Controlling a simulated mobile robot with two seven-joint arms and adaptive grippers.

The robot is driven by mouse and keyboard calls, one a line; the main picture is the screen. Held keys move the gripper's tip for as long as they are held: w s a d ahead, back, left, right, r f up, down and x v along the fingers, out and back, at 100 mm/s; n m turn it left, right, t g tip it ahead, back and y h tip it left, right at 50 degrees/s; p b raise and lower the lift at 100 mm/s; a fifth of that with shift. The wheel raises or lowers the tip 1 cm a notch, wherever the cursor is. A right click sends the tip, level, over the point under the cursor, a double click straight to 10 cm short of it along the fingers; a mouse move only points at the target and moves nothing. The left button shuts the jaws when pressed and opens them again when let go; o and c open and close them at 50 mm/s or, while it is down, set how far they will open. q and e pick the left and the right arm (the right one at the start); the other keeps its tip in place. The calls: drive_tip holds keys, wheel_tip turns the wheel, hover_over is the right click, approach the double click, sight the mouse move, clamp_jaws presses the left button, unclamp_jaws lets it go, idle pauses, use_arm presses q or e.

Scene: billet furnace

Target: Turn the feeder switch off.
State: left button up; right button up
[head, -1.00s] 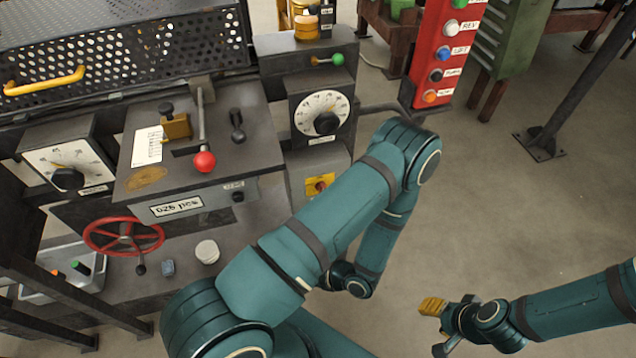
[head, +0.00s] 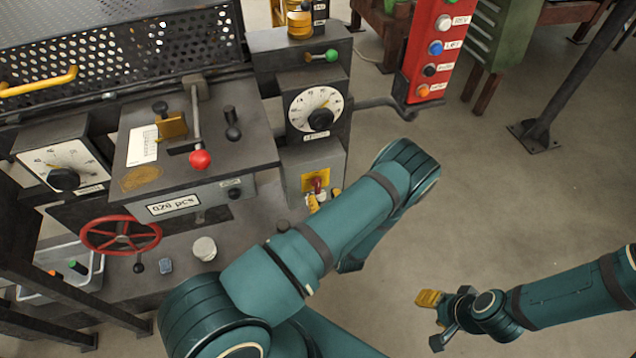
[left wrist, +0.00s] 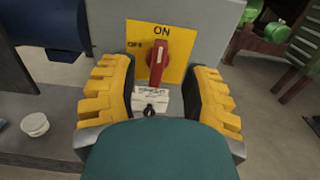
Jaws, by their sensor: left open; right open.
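The feeder switch is a red knob (left wrist: 157,58) on a yellow plate (left wrist: 177,39) marked ON at the top and OFF at the left. The knob stands nearly upright, its upper end towards ON. In the head view the red knob (head: 318,184) is on the grey box below a dial. My left gripper (left wrist: 160,68) is open, with one yellow finger on each side of the knob and gaps visible between. In the head view my left gripper (head: 324,199) is partly hidden by my arm. My right gripper (head: 433,319) is open and empty over the floor.
A white label (left wrist: 150,98) with a small black fitting is below the knob. A red lever ball (head: 201,160), a red handwheel (head: 121,235) and a white round cap (head: 205,249) are on the machine to the left. A red button panel (head: 437,50) stands at the right. Floor there is clear.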

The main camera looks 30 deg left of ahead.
sight(319, 185)
use_arm(q)
drive_tip(key=x, duration=0.5)
drive_tip(key=shift+w+a, duration=0.2)
drive_tip(key=shift+a, duration=0.05)
drive_tip(key=shift+o, duration=0.3)
clamp_jaws()
